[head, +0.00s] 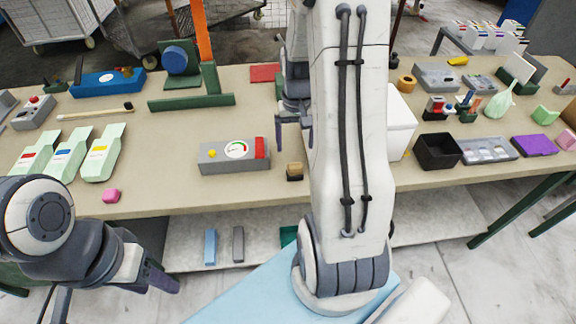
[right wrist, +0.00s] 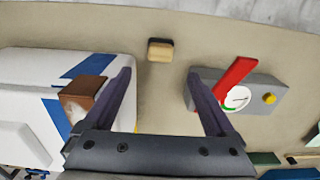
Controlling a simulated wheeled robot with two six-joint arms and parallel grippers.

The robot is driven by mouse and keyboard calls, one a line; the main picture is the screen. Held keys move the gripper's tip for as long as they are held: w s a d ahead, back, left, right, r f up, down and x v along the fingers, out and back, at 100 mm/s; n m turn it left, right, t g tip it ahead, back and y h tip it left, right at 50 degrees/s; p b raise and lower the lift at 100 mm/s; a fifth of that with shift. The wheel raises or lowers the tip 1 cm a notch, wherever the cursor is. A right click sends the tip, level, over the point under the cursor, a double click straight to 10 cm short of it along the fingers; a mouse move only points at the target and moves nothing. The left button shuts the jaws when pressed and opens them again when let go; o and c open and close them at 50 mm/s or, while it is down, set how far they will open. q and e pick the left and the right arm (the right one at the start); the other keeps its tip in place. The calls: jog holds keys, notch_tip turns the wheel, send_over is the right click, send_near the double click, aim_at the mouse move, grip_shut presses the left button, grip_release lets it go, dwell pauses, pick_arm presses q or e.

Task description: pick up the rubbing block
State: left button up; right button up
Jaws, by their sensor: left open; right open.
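The rubbing block (head: 295,171), small with a tan top and a dark lower part, lies on the table near its front edge, beside a grey gauge box. It also shows in the right wrist view (right wrist: 160,50), at the top middle. My right gripper (head: 294,133) is open and empty above the table, behind the block in the head view. In the right wrist view its two fingers (right wrist: 159,75) stand apart, with the block beyond the gap between them. My left gripper (head: 155,279) is open and empty at lower left, in front of the table edge.
The gauge box (head: 222,158) with a red lever stands close left of the block. A white box (head: 401,122) stands to the right, partly hidden by my right arm.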

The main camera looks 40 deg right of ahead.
send_over(295, 165)
jog(key=f, duration=0.4)
jog(key=shift+d, duration=0.25)
jog(key=f, duration=0.1)
jog(key=f+p, duration=0.1)
jog(key=f, duration=0.2)
jog(key=shift+a+p, duration=0.25)
jog(key=shift+p, duration=0.1)
jog(key=shift+f, duration=0.65)
grip_shut()
jog(key=shift+r, duration=0.15)
